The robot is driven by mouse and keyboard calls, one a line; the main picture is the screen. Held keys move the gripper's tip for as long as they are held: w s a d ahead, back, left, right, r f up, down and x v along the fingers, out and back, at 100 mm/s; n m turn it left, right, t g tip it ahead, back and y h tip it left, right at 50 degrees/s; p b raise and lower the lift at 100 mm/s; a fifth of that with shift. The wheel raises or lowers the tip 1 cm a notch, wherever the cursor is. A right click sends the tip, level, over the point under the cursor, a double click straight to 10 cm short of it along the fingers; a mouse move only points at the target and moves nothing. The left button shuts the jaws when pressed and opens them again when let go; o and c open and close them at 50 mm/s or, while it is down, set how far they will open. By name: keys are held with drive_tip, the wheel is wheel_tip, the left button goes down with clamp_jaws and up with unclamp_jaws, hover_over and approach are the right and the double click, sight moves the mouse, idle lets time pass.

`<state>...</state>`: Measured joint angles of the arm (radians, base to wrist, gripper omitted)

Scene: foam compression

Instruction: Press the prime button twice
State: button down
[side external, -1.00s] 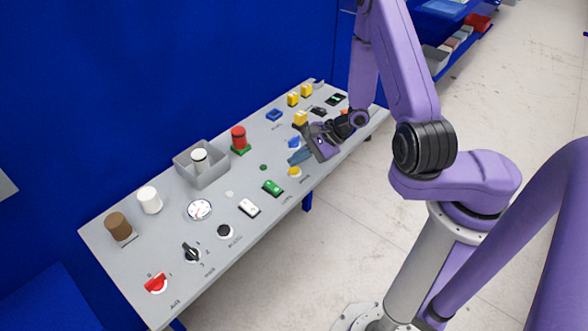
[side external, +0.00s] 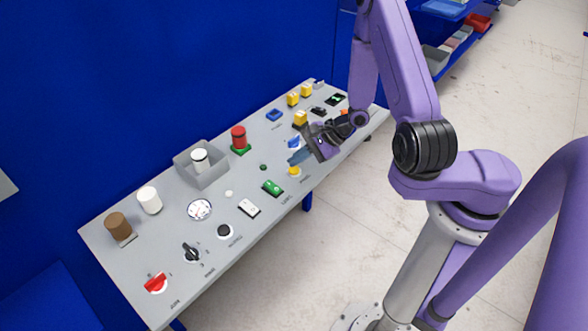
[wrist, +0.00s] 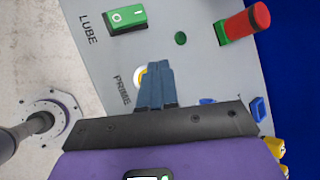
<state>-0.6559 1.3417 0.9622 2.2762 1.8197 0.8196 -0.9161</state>
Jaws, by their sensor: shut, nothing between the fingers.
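The prime button (side external: 294,171) is a small yellow button near the front edge of the grey panel. In the wrist view, part of its yellow face and pale ring (wrist: 138,77) shows beside the PRIME label. My gripper (side external: 298,158) is shut and empty, with its blue-grey fingers just above and behind the button in the side view. In the wrist view the closed fingertips (wrist: 158,70) cover the button's right part. I cannot tell whether they touch it.
The green LUBE rocker switch (side external: 272,187) lies left of the button, with a small green lamp (side external: 263,167) behind it. A red cylinder on a green base (side external: 239,138) stands further back. Yellow blocks (side external: 293,99) stand at the panel's far end. A blue wall is behind.

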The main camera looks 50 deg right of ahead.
sight(297, 170)
drive_tip(key=shift+f, duration=0.2)
drive_tip(key=shift+f, duration=0.25)
drive_tip(key=shift+f, duration=0.4)
idle(0.7)
drive_tip(key=shift+r, duration=0.85)
drive_tip(key=shift+r, duration=2.5)
